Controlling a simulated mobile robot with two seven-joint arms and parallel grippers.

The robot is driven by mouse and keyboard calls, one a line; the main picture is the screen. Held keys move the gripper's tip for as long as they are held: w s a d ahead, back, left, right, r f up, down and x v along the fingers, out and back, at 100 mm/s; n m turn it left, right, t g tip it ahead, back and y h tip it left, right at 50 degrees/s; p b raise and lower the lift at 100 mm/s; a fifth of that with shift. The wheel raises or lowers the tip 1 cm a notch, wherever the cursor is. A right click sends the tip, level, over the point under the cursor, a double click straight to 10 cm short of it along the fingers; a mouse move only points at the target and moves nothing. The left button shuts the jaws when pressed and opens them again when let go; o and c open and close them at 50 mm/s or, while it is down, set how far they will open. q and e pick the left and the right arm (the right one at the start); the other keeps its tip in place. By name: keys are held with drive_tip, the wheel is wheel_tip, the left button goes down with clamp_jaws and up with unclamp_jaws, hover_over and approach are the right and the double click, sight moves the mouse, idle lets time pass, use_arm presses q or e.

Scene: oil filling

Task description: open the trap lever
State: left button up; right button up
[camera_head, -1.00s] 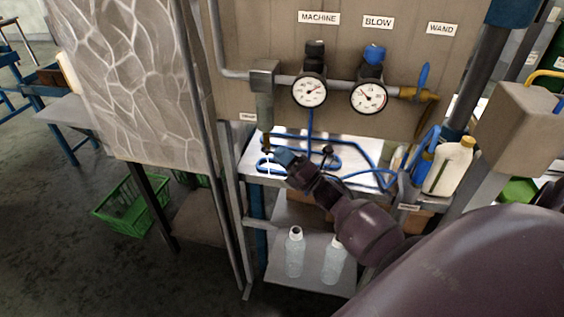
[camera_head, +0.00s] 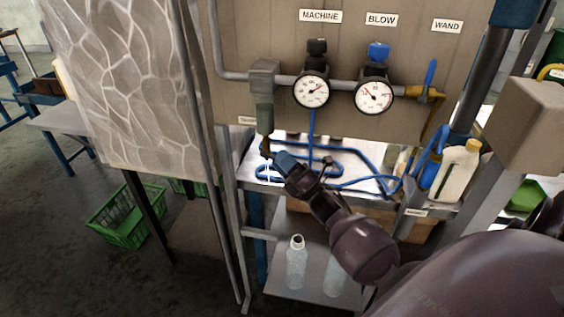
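The trap is the grey metal block (camera_head: 264,88) on the pipe at the left of the panel, with a small brass fitting (camera_head: 265,146) at its lower end. A small label to its left is too small to read surely. My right gripper (camera_head: 275,160) is at the brass fitting, close below the trap. The wrist hides the finger opening, so I cannot tell whether it is open, shut or touching. A lever on the trap does not show clearly. My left gripper is not in view.
Two gauges (camera_head: 312,91) (camera_head: 374,97) and the blue wand valve handle (camera_head: 430,72) are on the panel to the right. A blue hose (camera_head: 350,151) coils on the shelf behind my wrist. A clear bottle (camera_head: 297,265) stands below. A white jug (camera_head: 456,172) stands right.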

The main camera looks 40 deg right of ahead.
drive_tip(key=shift+s+f, duration=0.1)
drive_tip(key=b+v, duration=0.1)
drive_tip(key=v, duration=0.6)
drive_tip(key=shift+s+d+f, duration=0.1)
drive_tip(key=shift+s, duration=0.1)
idle(0.3)
